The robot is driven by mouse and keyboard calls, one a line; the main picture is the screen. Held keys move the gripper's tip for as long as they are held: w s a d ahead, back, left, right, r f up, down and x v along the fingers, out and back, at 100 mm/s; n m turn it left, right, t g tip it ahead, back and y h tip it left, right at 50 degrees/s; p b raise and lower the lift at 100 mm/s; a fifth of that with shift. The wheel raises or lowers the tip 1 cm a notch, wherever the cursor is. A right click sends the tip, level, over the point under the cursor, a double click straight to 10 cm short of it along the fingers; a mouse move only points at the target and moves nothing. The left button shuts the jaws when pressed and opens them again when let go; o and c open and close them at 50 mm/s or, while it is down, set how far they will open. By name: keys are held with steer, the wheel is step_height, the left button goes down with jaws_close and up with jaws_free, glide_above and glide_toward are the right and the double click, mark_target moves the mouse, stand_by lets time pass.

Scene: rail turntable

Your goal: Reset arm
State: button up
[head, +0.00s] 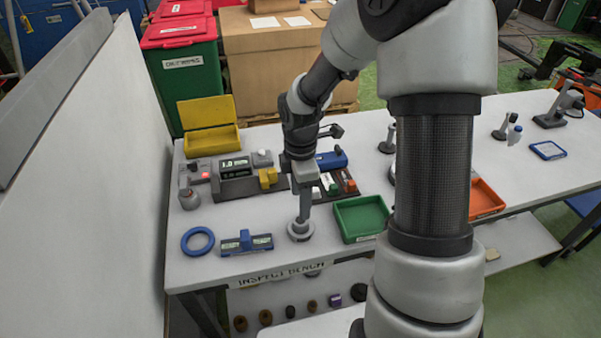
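My gripper (305,188) points down over the front part of the inspection bench (200,270), left of the green tray. A slim grey upright part runs from it down to a round grey base (301,231) on the bench. I cannot tell where the fingers end and this part begins, or whether they grip it. My forearm comes in from the upper right, and my column and arm links hide part of the bench's middle.
A blue ring (198,241), a blue-grey device (246,243), a green tray (360,218) and an orange tray (486,198) lie around the gripper. An open yellow box (209,140) and a display unit (235,167) stand behind. A pale wall panel (85,190) is at left.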

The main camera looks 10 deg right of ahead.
step_height(320, 180, up, 9)
steer(key=shift+f, duration=0.2)
steer(key=s+r+m+t, duration=0.5)
steer(key=s+r+m, duration=1)
steer(key=s+m, duration=0.3)
steer(key=shift+s+r+t, duration=0.2)
steer(key=shift+r+t, duration=0.1)
steer(key=shift+r, duration=0.05)
